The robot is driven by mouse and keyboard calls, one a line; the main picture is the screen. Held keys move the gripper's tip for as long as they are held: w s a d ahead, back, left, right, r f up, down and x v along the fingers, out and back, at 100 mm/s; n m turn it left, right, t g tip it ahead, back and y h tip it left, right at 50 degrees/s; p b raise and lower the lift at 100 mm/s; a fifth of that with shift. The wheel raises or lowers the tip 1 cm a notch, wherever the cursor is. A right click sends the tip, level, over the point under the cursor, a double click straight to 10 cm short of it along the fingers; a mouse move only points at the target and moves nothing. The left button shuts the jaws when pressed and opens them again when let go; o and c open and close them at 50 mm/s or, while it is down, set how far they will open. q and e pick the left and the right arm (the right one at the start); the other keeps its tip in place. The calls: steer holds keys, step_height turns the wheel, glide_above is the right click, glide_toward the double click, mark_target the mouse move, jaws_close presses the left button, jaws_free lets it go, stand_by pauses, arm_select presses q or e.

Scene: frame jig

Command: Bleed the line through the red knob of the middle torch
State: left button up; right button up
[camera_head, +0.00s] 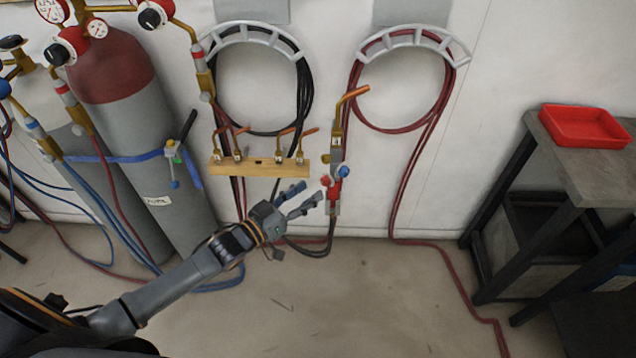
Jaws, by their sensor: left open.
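A brass torch (338,135) with an orange tip hangs upright right of the wooden rack, against the white wall. At its lower end sit a blue knob (343,171) and a red knob (334,188). I cannot tell from this view alone whether this is the middle torch. My left gripper (313,194) is open and empty, its fingers pointing right at the red knob. The fingertips are very close to the knob's left side; I cannot tell if they touch it. My right gripper does not show.
A wooden rack (259,168) holds several small brass nozzles. Gas cylinders (150,145) with gauges stand at left. Coiled black hoses (304,85) and red hoses (437,95) hang on the wall. A dark bench (575,160) bears a red tray (584,108). The middle floor is mostly clear.

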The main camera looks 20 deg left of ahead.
mark_target(323, 182)
arm_select(q)
steer(key=shift+x, duration=2.15)
steer(key=shift+c, duration=0.2)
jaws_close()
